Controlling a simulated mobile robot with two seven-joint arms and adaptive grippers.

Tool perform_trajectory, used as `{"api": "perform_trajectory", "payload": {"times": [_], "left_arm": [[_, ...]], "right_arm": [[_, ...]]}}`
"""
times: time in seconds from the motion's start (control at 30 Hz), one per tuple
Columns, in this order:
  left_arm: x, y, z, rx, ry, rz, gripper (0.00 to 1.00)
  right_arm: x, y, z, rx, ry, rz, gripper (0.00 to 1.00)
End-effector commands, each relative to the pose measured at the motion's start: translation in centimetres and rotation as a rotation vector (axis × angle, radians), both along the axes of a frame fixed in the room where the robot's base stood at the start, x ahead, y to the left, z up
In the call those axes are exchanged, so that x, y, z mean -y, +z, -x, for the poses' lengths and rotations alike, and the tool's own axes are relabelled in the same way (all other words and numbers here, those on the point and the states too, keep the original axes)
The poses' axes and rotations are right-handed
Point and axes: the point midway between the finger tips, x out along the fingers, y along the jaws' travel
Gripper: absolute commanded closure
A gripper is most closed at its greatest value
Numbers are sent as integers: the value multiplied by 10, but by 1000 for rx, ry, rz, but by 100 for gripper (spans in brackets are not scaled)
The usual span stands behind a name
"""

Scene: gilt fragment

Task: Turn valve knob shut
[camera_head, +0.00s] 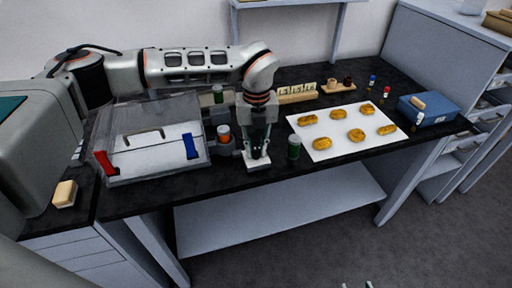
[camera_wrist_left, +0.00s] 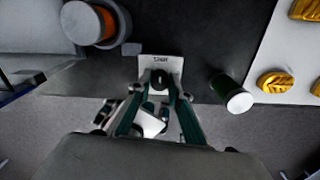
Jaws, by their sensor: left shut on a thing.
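The valve knob (camera_wrist_left: 160,77) is dark and stands on a small white plate (camera_wrist_left: 148,64) with short dark lettering, too small to read surely. The plate (camera_head: 256,167) lies at the table's front edge in the head view. My left gripper (camera_head: 257,154) points down over it, its fingers closed around the knob, which they mostly hide in the head view. In the left wrist view the two fingers flank the knob. Two small tips of my right gripper (camera_head: 357,285) show at the bottom edge of the head view, apart, empty and away from the table.
A green jar (camera_head: 294,147) stands close right of the plate; an orange-and-white jar (camera_head: 224,134) stands left. A clear case (camera_head: 150,168) fills the left side. A white sheet (camera_head: 348,149) with several gilt pieces and a blue box (camera_head: 430,112) are to the right.

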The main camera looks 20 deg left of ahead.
Motion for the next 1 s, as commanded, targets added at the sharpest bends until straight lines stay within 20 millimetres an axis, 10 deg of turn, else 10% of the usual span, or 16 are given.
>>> {"api": "perform_trajectory", "payload": {"times": [0.43,0.5,1.0], "left_arm": [[0,0,0,0,10,0,100],[0,0,0,0,10,0,64],[0,13,-1,3,8,0,64]], "right_arm": [[0,0,0,0,0,0,60],[0,0,0,0,0,0,60],[1,-1,0,-1,0,3,60]]}}
